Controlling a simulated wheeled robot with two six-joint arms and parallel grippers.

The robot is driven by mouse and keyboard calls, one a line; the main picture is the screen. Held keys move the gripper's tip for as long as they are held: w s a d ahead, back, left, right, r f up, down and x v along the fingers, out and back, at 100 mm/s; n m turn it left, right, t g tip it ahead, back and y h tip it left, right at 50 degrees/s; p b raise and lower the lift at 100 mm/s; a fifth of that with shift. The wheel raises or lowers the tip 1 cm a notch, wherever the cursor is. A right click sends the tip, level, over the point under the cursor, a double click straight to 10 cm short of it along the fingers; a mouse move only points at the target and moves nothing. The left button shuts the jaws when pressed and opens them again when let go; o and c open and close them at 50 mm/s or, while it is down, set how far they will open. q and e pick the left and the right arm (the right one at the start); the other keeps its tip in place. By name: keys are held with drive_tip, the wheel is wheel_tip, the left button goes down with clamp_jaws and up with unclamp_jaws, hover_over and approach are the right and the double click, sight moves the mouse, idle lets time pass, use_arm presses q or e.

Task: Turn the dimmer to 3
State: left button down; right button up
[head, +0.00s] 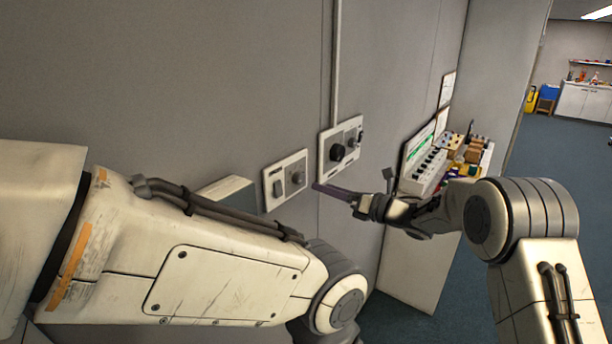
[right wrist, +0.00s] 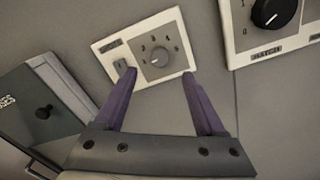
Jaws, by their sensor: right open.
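A pale wall plate (head: 285,170) carries a small grey round dial (head: 297,178) and a switch (head: 277,188). In the right wrist view this dial (right wrist: 158,57) has numbers around it, and the switch (right wrist: 122,65) sits to its left. The dial's pointer is too small to read, and so is the plate's label. My right gripper (head: 322,188) is open and empty, its two purple fingers (right wrist: 160,82) pointing at the plate, one on each side below the dial, apart from it. My left arm crosses the lower left; its gripper is out of view.
A second wall plate (head: 325,165) to the right has a large black knob (head: 337,152); the knob also shows in the right wrist view (right wrist: 272,12). A grey box (head: 228,190) juts from the wall to the left. A cluttered shelf (head: 425,185) stands beyond my right gripper.

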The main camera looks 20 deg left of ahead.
sight(302, 180)
drive_tip(key=p+x, duration=0.1)
drive_tip(key=x, duration=0.2)
drive_tip(key=p+x, duration=0.2)
drive_tip(key=x, duration=0.1)
drive_tip(key=shift+r, duration=0.2)
drive_tip(key=shift+w+a+f+p, duration=0.2)
drive_tip(key=shift+a+p, duration=0.1)
drive_tip(key=shift+a, duration=0.25)
clamp_jaws()
